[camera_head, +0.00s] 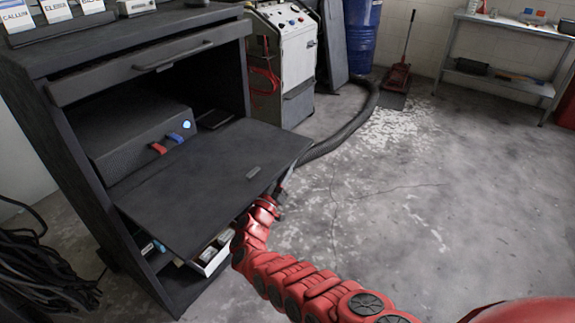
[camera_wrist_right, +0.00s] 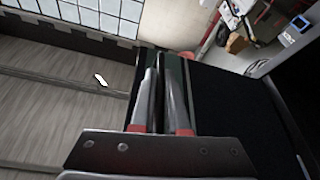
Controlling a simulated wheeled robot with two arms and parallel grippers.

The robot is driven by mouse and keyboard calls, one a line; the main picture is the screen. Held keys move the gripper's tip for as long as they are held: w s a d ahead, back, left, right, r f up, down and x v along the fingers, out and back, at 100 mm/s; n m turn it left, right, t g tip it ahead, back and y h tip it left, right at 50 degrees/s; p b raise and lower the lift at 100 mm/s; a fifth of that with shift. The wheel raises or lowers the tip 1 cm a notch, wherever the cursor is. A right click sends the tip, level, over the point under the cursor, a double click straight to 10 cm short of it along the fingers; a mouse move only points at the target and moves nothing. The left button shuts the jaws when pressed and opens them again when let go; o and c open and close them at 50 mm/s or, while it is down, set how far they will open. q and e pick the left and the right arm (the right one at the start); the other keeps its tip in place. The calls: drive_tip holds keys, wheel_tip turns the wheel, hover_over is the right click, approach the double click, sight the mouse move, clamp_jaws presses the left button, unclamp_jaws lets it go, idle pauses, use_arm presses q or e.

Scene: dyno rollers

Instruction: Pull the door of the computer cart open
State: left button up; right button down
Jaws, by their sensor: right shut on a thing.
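The black computer cart (camera_head: 70,150) stands at the left in the head view. Its door (camera_head: 200,190) is a dark flat panel that sticks out from the cart's front, folded down and roughly level, so the compartment above it shows open. My right gripper (camera_head: 280,187) is at that outer edge, partly hidden under the panel. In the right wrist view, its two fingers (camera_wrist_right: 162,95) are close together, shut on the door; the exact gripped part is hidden. My left gripper is in neither view.
A dark box (camera_head: 130,130) with red and blue plugs sits inside the cart. A drawer (camera_head: 150,65) is above, and a white bin (camera_head: 212,255) is below the door. Black cables (camera_head: 40,265) lie at the left. A hose (camera_head: 345,130) crosses the floor; the floor right is clear.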

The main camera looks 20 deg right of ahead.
sight(287, 154)
wheel_tip(287, 154, up, 6)
drive_tip(key=n+p, duration=0.1)
drive_tip(key=p, duration=0.2)
drive_tip(key=n+y+p, duration=0.1)
drive_tip(key=p, duration=0.3)
drive_tip(key=shift+f+n+t, duration=0.25)
drive_tip(key=shift+n+t, duration=0.05)
drive_tip(key=shift+p, duration=0.3)
drive_tip(key=shift+f, duration=0.25)
drive_tip(key=c, duration=0.9)
unclamp_jaws()
drive_tip(key=shift+w, duration=0.1)
drive_tip(key=v, duration=1.7)
drive_tip(key=shift+s+a+f+p, duration=0.1)
drive_tip(key=shift+s+a+p, duration=0.05)
drive_tip(key=shift+s+p, duration=0.2)
